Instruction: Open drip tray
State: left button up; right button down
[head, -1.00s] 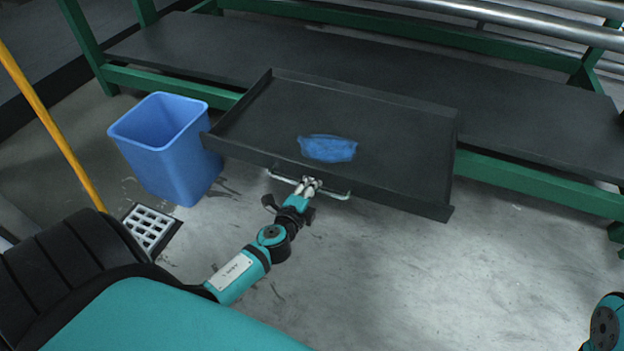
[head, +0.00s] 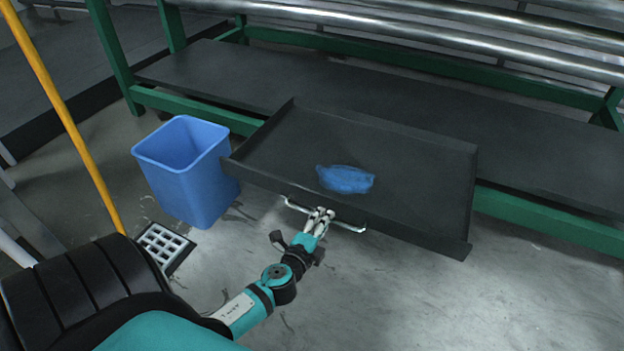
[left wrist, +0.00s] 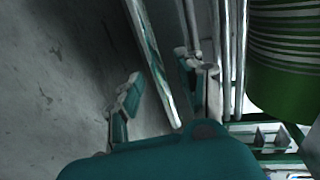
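The drip tray (head: 415,168) is a wide, dark, shallow tray that sticks out well past the lower shelf. A small pool of blue liquid (head: 346,179) lies on its floor. A pale bar handle (head: 346,228) runs along its front wall. My left gripper (head: 321,213) is at the middle of this handle. In the left wrist view its fingers stand apart (left wrist: 160,85), with the handle bar (left wrist: 149,55) passing between them and gaps showing at its sides. My right gripper is out of view.
A blue bin (head: 185,172) stands left of the tray. A floor drain grate (head: 163,246) and a yellow pole (head: 65,115) are farther left. The green frame with its dark shelf (head: 535,150) and metal rollers is behind. Floor right of my left arm is clear.

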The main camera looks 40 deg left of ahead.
pick_arm(q)
jog(key=v, duration=0.8)
jog(key=shift+s, duration=0.4)
